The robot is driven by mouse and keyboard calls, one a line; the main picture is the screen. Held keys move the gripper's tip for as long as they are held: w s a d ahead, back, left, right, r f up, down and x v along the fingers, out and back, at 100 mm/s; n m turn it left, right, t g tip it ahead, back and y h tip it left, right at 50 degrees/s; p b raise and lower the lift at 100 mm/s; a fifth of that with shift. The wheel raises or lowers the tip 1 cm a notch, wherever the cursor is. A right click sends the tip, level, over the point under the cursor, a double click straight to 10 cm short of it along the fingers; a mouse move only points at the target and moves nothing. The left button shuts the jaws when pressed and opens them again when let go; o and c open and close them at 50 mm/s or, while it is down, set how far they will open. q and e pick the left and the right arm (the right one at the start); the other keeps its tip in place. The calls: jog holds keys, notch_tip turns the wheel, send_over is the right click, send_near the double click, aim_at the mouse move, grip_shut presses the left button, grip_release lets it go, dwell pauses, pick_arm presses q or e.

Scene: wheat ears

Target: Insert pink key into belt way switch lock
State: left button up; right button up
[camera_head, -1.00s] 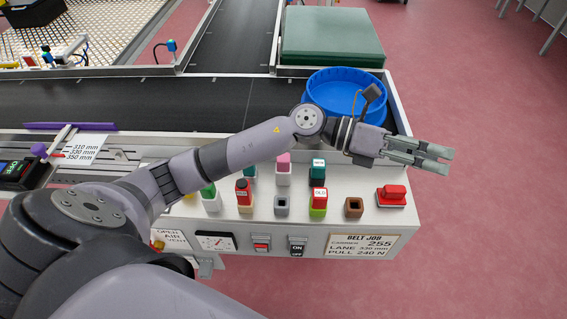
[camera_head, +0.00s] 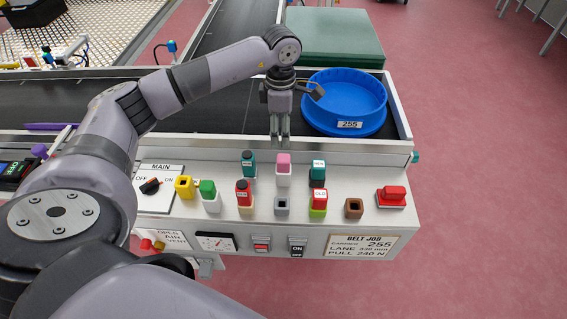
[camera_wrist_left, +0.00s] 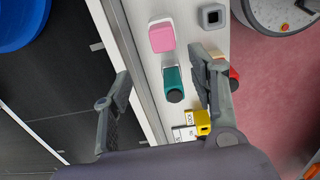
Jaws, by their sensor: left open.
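The pink key (camera_head: 284,159) stands upright in a white holder (camera_head: 284,179) on the grey control panel. It also shows in the left wrist view (camera_wrist_left: 161,36). My left gripper (camera_head: 279,138) points down just behind the pink key, over the belt's near edge. In the left wrist view its fingers (camera_wrist_left: 160,62) are spread and empty, with a teal key (camera_wrist_left: 173,82) partly between them. No readable label marks the belt way switch lock. Square empty sockets show in grey (camera_head: 282,205), brown (camera_head: 353,208) and yellow (camera_head: 184,187). My right gripper is not in view.
A red button (camera_head: 394,195) sits at the panel's right end. A blue round tub (camera_head: 345,98) stands on the belt (camera_head: 205,105) right of the gripper.

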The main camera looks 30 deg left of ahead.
aim_at(284, 158)
pick_arm(q)
notch_tip(284, 158, down, 6)
jog(key=shift+d+f, duration=0.1)
jog(key=shift+f, duration=0.15)
jog(key=shift+d+f+p, duration=0.2)
jog(key=shift+f+p, duration=0.15)
jog(key=shift+f, duration=1)
jog(key=shift+d+f+p, duration=0.15)
jog(key=shift+f+p, duration=0.2)
jog(key=shift+f, duration=1)
jog(key=shift+c, duration=0.3)
jog(key=c, duration=1.2)
jog(key=shift+r, duration=0.1)
notch_tip(284, 158, up, 20)
jog(key=shift+f+b, duration=0.1)
jog(key=shift+b, duration=0.5)
